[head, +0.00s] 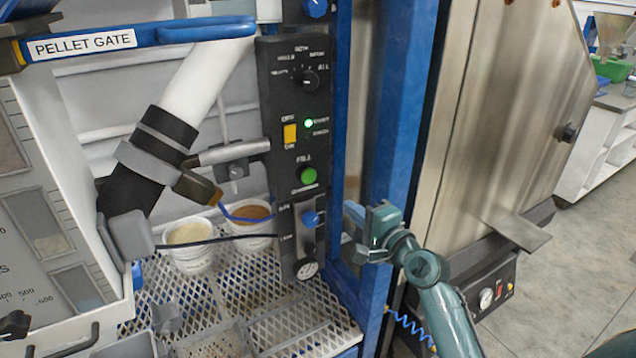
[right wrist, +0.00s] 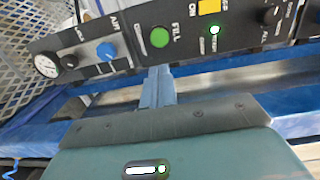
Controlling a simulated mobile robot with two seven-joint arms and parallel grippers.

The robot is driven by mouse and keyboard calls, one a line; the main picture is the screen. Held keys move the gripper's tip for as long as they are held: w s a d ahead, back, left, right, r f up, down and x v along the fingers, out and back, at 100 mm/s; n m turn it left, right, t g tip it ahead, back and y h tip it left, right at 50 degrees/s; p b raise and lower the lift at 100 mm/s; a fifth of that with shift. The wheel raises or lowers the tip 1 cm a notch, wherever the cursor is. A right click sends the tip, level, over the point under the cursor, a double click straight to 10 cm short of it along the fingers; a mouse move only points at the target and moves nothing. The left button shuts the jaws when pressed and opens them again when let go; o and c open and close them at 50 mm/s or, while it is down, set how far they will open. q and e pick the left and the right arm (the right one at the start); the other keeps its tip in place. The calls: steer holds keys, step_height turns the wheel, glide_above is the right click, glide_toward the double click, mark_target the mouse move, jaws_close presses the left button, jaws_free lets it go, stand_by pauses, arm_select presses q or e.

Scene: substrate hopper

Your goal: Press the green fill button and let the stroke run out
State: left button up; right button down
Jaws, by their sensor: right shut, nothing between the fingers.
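The green fill button (head: 308,175) sits under the word FILL on a dark control panel (head: 290,135). The button also shows in the right wrist view (right wrist: 159,37), uncovered. My right gripper (head: 350,211) is to the right of the panel, beside the blue post, lower than the button and apart from it. In the right wrist view its fingers (right wrist: 158,72) are shut and empty, with the tips pointing at the panel just below the button in the picture. A small green light (head: 308,123) is lit above the button. My left gripper is not seen.
A blue post (head: 385,130) stands right of the panel, near my right gripper. The panel also carries a yellow switch (head: 290,133), a blue knob (head: 310,218) and a gauge (head: 307,268). Two filled cups (head: 190,250) stand on the mesh shelf (head: 185,290) below the white pipe (head: 207,75).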

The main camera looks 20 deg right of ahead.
mark_target(311, 177)
steer(key=x, duration=1.3)
steer(key=shift+w+a+r, duration=0.1)
steer(key=shift+w+a, duration=0.05)
steer(key=shift+w, duration=0.15)
